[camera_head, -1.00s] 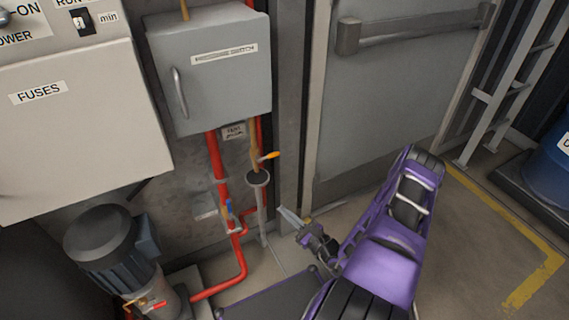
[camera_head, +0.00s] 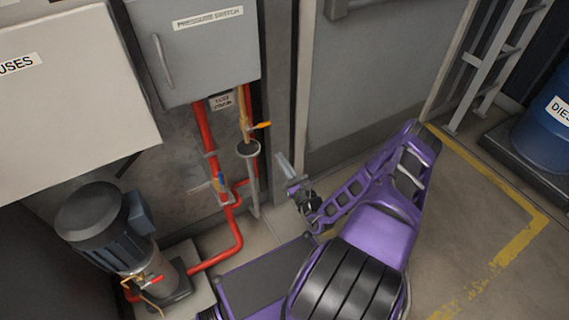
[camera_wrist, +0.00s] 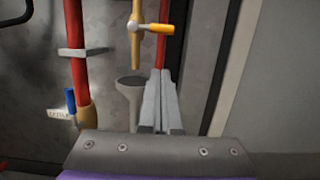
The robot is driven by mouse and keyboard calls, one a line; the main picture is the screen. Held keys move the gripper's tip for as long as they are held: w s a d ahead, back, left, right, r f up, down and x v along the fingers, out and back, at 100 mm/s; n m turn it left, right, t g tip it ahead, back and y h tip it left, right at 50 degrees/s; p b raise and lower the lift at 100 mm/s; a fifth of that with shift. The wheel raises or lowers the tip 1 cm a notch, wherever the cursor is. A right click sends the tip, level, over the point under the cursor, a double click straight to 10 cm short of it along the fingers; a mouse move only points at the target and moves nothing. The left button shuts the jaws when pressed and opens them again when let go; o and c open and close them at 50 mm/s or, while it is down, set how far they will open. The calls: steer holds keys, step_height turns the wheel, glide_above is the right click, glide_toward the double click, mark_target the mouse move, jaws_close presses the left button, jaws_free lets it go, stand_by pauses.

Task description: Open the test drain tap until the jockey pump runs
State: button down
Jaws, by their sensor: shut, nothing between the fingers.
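The test drain tap, with its orange lever (camera_head: 261,125), sits on a brass pipe below the pressure switch box. The lever points right, across the pipe. In the wrist view the lever (camera_wrist: 159,28) is at the top centre, above a grey funnel (camera_wrist: 131,82). My gripper (camera_head: 284,163) is shut and empty, to the right of and below the tap, apart from it. In the wrist view its fingers (camera_wrist: 160,75) point up toward the tap's lever with a gap between. The pump with a dark motor (camera_head: 92,217) stands at the lower left; whether it runs cannot be told.
A blue-handled valve (camera_head: 219,181) is on the red pipe left of the funnel (camera_head: 248,149). The grey pressure switch box (camera_head: 205,60) hangs above. A grey door (camera_head: 370,75) is at the right. A blue drum (camera_head: 548,125) stands far right. Floor beyond my arm is clear.

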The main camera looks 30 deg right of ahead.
mark_target(259, 125)
steer(key=w+r, duration=0.4)
steer(key=w, duration=0.3)
steer(key=shift+w+r, duration=0.2)
steer(key=shift+w, duration=0.2)
